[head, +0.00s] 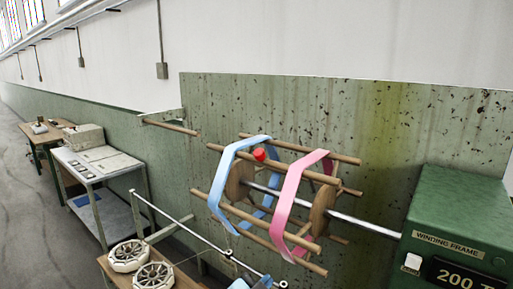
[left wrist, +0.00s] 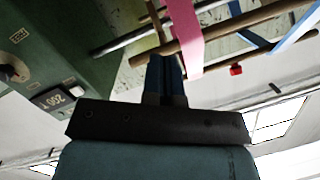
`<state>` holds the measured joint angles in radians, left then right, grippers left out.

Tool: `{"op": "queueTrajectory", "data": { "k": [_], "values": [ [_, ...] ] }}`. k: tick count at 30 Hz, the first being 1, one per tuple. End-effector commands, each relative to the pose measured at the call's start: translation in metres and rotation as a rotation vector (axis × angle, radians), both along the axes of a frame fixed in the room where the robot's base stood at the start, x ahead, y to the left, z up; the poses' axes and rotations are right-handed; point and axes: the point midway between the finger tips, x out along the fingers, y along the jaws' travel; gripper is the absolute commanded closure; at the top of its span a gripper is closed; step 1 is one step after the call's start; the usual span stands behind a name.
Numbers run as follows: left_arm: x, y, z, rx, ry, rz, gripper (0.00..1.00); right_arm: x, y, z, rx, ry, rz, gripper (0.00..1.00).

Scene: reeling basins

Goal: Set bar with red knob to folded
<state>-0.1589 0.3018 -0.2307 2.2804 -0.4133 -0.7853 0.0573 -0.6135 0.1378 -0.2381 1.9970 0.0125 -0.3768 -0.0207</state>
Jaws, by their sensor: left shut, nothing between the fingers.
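The reel has several wooden bars around a metal shaft (head: 350,222), with wooden discs. A red knob (head: 259,154) sits on an upper bar (head: 325,182), close to the blue band. The red knob (left wrist: 236,70) also shows in the left wrist view, right of the fingers. A blue band (head: 216,187) and a pink band (head: 290,190) wrap the bars. My left gripper (head: 262,283) is partly seen at the bottom edge, below the reel. In the left wrist view its fingers (left wrist: 167,62) are shut and empty, close to a wooden bar. My right gripper is out of view.
A green winding frame box (head: 460,215) stands at the right. A speckled panel (head: 400,130) is behind the reel. Two white round spools (head: 128,256) sit at lower left, near a thin rod (head: 175,222). A cart (head: 95,165) stands further left.

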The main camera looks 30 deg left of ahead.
Motion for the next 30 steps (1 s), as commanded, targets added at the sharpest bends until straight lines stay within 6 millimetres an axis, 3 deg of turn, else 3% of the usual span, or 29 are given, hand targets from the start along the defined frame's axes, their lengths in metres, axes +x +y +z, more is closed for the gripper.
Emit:
{"op": "queueTrajectory", "data": {
  "k": [1, 3, 6, 13, 18, 22, 26, 30],
  "values": [
    [0.018, -0.002, 0.028, 0.057, -0.112, -0.031, 1.00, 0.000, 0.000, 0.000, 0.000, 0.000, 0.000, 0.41],
    [0.038, -0.008, 0.066, 0.140, -0.268, -0.082, 1.00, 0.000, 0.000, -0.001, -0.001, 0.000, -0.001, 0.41],
    [0.058, -0.022, 0.116, 0.273, -0.481, -0.172, 1.00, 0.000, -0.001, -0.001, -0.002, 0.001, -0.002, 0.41],
    [0.079, -0.064, 0.204, 0.639, -0.896, -0.435, 1.00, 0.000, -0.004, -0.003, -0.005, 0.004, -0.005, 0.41],
    [0.086, -0.089, 0.240, 0.962, -1.097, -0.665, 1.00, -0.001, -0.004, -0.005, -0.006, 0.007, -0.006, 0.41],
    [0.094, -0.094, 0.252, 1.233, -1.167, -0.853, 1.00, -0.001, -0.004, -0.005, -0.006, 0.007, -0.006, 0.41],
    [0.108, -0.082, 0.258, 1.516, -1.145, -1.043, 1.00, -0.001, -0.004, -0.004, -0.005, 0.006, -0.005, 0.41],
    [0.128, -0.047, 0.266, 1.809, -1.005, -1.239, 1.00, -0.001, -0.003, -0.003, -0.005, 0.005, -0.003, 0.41]
  ]
}}
